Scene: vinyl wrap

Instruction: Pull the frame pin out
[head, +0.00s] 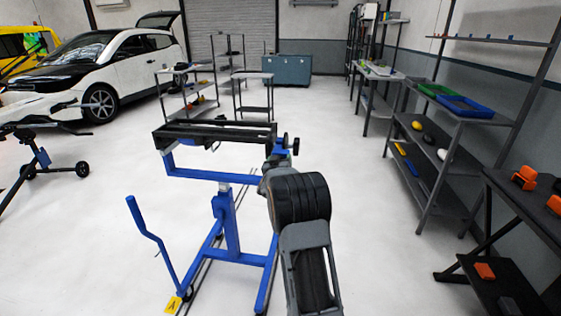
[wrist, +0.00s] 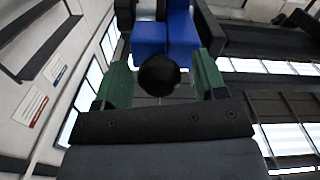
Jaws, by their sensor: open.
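The blue stand (head: 230,230) carries a black frame (head: 215,132) at its top. In the wrist view, the frame pin shows as a round black knob (wrist: 158,76) in front of a blue block (wrist: 165,38) of the stand. My gripper (wrist: 163,80) is open, with one green-padded finger on each side of the knob. I see gaps between the knob and both pads. In the head view, dark knobs (head: 295,146) show at the frame's right end, and my arm hides most of the gripper and the pin there.
A shelf rack (head: 445,110) with a blue tray (head: 465,106) and loose items stands on the right. A dark table (head: 530,200) with orange pieces is at the near right. A white car (head: 120,60) stands back left. The floor around the stand is mostly clear.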

